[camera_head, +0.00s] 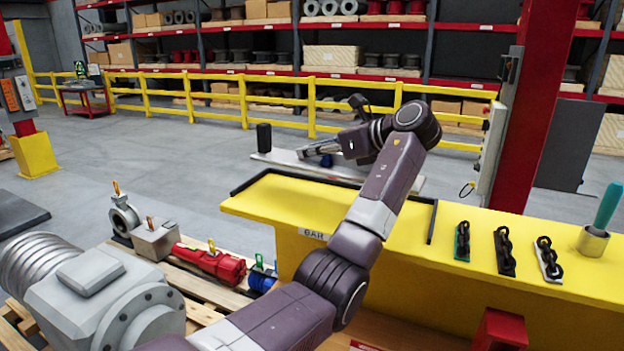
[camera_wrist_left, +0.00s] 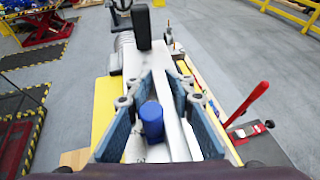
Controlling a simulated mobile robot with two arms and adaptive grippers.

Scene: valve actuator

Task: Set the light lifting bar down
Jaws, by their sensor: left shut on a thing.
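The light lifting bar (camera_head: 285,158) is a long pale grey bar with a black upright block (camera_head: 264,137) near its left end. It shows behind the far edge of the yellow table (camera_head: 270,197); its height above the table is hard to tell. My left gripper (camera_head: 322,151) is shut on the bar at a blue grip near its middle. In the left wrist view the blue grip (camera_wrist_left: 152,120) lies between the two fingers, with the pale bar (camera_wrist_left: 133,62) running away from me. A BAR label (camera_head: 313,234) marks the table's near side. My right gripper is out of view.
Black edge strips (camera_head: 433,222) border the bare part of the table. Several chain pieces (camera_head: 505,250) and a cup with a teal-handled tool (camera_head: 593,241) stand at the right. Valve parts, including a red one (camera_head: 208,262), lie on a pallet at the left. A red post (camera_head: 535,110) rises behind.

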